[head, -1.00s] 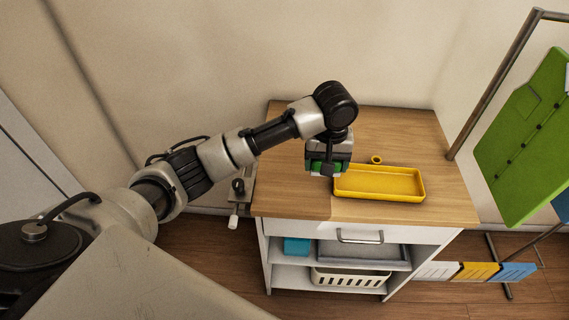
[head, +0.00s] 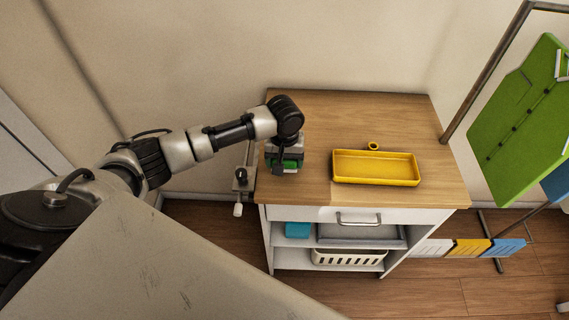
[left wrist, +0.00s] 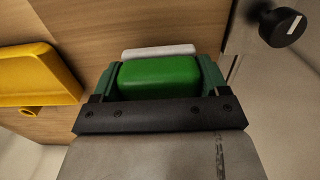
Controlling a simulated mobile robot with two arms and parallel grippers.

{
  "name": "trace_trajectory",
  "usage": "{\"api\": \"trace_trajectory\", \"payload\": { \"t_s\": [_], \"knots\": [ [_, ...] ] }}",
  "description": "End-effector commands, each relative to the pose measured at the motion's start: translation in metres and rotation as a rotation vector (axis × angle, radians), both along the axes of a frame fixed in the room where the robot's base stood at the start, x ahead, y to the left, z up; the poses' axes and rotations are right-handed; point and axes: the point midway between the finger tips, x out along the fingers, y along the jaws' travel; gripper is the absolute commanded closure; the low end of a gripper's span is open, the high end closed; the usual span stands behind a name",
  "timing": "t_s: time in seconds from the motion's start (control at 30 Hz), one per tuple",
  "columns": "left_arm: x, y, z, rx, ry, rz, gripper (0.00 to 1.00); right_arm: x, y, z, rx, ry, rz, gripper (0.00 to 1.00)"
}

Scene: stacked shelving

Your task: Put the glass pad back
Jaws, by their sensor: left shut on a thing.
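My left gripper (head: 285,166) is shut on a green block with a white strip along its far side, which I take to be the glass pad. In the left wrist view the pad (left wrist: 158,76) sits between the two dark green fingers, and its white strip (left wrist: 158,51) shows beyond them. The gripper points down at the left side of the wooden cabinet top (head: 340,108), left of the yellow tray and apart from it. I cannot tell whether the pad touches the wood. My right gripper is not in view.
The yellow tray (head: 376,180) looks empty, with a small yellow ring (head: 373,146) behind it. A metal clamp (head: 243,180) is at the cabinet's left edge. Below are a drawer handle (head: 358,219) and a white basket (head: 348,258). A green board (head: 518,125) stands at right.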

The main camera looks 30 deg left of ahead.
Motion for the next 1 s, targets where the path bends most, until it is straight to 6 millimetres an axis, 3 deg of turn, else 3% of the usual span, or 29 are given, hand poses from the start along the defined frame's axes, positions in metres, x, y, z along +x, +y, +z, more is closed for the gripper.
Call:
{"api": "trace_trajectory", "payload": {
  "t_s": [0.2,0.57,0.6,0.77,1.0],
  "knots": [
    [0.0,0.0,-0.027,0.002,0.001,0.001,0.45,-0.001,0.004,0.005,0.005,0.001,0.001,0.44],
    [0.0,-0.001,-0.031,0.001,0.0,0.0,0.45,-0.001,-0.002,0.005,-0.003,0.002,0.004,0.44],
    [0.0,0.0,-0.032,0.0,0.001,0.0,0.24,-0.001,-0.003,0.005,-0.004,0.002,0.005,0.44],
    [0.0,0.0,-0.031,0.001,0.0,0.0,0.0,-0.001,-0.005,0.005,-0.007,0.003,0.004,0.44],
    [0.0,0.0,-0.031,0.001,0.0,0.0,0.0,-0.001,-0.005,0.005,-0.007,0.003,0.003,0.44]
  ]
}}
